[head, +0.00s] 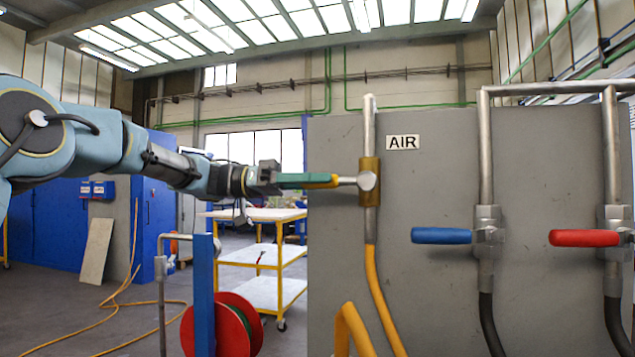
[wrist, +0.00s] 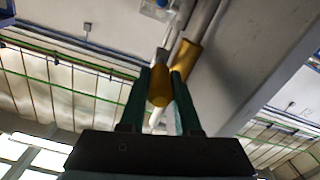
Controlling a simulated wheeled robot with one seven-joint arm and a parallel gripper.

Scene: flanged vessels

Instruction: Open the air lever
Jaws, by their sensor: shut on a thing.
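The air lever (head: 346,181) has a yellow handle and a metal stem, and points left, level, from a brass valve (head: 369,181) on a vertical pipe. The AIR label (head: 402,142) is to the right of that pipe on the grey panel. My gripper (head: 318,181) reaches in from the left and is shut on the yellow handle, covering most of it. In the wrist view the handle (wrist: 158,88) sits between the two green fingers, and the brass valve (wrist: 187,57) shows just beyond them.
A blue lever (head: 442,236) and a red lever (head: 584,238) stick out leftward on pipes to the right. A yellow hose (head: 380,300) hangs below the brass valve. A white-topped cart (head: 255,214) and a red hose reel (head: 235,325) stand left of the panel (head: 440,310).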

